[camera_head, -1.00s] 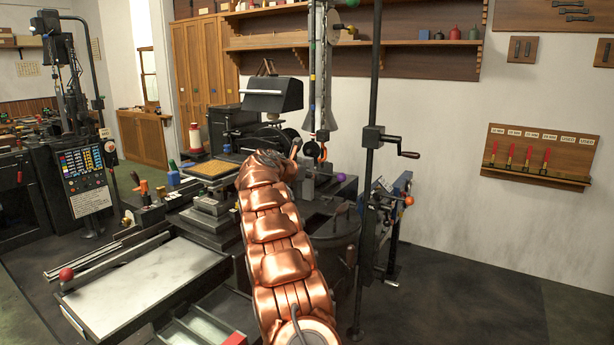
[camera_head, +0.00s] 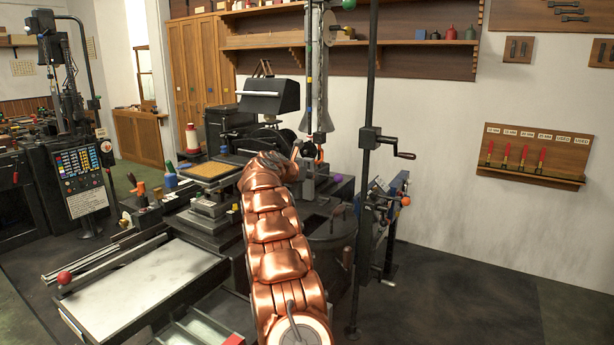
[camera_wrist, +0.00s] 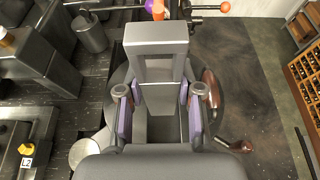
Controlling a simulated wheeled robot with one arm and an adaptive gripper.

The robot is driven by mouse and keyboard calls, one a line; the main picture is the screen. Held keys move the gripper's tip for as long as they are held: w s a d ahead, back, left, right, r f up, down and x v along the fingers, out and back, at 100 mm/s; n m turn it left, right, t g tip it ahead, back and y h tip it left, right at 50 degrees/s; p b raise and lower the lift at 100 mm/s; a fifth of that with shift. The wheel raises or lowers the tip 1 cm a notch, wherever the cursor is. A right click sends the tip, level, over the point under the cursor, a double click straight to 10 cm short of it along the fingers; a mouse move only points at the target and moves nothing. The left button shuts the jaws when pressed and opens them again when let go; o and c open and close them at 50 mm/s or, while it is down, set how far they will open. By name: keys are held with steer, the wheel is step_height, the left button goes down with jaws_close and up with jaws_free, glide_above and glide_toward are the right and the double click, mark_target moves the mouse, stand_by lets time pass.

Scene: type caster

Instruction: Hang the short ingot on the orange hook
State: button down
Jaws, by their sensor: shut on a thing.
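A grey metal ingot (camera_wrist: 155,36), a block with a frame-like lower part, is in the middle of the wrist view. My gripper (camera_wrist: 160,112), with purple pads on its two fingers, is shut on the ingot's lower part. An orange piece (camera_wrist: 158,11), which looks like the hook, shows at the top edge of the wrist view just beyond the ingot. I cannot tell whether they touch.
A dark upright post with a crank (camera_head: 385,142) stands right of my arm. A hanging column (camera_head: 317,85) is beyond my arm. A bench with a pale plate (camera_head: 145,285) lies at left. An orange ball knob (camera_wrist: 225,7) is at the upper right of the wrist view. The right floor is clear.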

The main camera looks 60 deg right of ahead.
steer(key=shift+d+r+p, duration=0.1)
steer(key=shift+d+p, duration=1.45)
steer(key=shift+p, duration=0.2)
stand_by(0.6)
steer(key=shift+w+d+r+p, duration=0.15)
steer(key=shift+d+p, duration=1.8)
steer(key=shift+p, duration=2.05)
steer(key=shift+d+p, duration=0.2)
steer(key=shift+p, duration=0.2)
stand_by(0.8)
steer(key=shift+f, duration=0.2)
